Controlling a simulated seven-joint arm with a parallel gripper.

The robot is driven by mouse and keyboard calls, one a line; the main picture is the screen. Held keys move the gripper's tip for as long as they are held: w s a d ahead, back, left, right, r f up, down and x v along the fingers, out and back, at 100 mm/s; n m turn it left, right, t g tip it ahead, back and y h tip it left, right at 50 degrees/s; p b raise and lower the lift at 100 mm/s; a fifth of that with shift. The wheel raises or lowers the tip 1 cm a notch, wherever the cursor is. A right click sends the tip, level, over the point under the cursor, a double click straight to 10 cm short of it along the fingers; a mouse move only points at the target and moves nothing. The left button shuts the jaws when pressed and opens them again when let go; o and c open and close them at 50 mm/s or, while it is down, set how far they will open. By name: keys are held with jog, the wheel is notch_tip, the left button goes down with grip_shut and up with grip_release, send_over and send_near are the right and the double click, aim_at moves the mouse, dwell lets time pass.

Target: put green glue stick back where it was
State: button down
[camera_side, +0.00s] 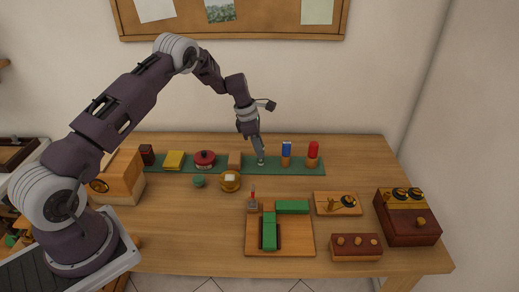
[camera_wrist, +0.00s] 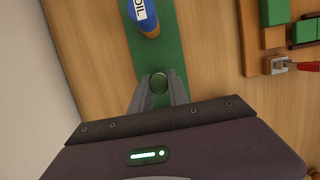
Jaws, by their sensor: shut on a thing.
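My gripper (camera_side: 261,158) points down over the long green mat (camera_side: 215,168), between an orange-tan block (camera_side: 235,160) and a blue-topped bottle (camera_side: 286,153). In the wrist view my gripper (camera_wrist: 159,92) is shut on a small round dark green thing, which I take to be the green glue stick (camera_wrist: 158,82); only its top shows between the fingertips. The green mat (camera_wrist: 150,60) lies below it. I cannot tell whether the stick touches the mat. In the side view the fingers mostly hide it.
The bottle marked OIL (camera_wrist: 143,14) stands close by on the mat, with a red-topped bottle (camera_side: 313,153) beyond. A red pot (camera_side: 204,159) and yellow box (camera_side: 174,160) stand left. In front are a gold dish (camera_side: 230,188) and a wooden board (camera_side: 290,243) with green blocks.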

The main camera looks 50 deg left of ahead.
jog(key=c, duration=1.3)
grip_release()
jog(key=shift+f, duration=0.15)
jog(key=shift+o, duration=0.2)
jog(key=v, duration=1.3)
jog(key=s+d+r+m, duration=0.3)
jog(key=d+r, duration=0.1)
jog(key=r, duration=0.2)
jog(key=s+d+r+m, duration=0.3)
jog(key=d+r+m, duration=0.1)
jog(key=r, duration=0.3)
jog(key=s+d+r+m+t, duration=0.2)
jog(key=s+d+r+m, duration=0.45)
jog(key=s, duration=0.45)
jog(key=s+d+m+y, duration=0.1)
jog(key=s+m, duration=0.5)
jog(key=s, duration=0.4)
jog(key=s+d+f+m+t+y, duration=0.1)
jog(key=s+d+m, duration=0.1)
jog(key=s+m, duration=0.5)
jog(key=s, duration=0.3)
jog(key=shift+s+d+f, duration=0.15)
jog(key=shift+d+f, duration=0.15)
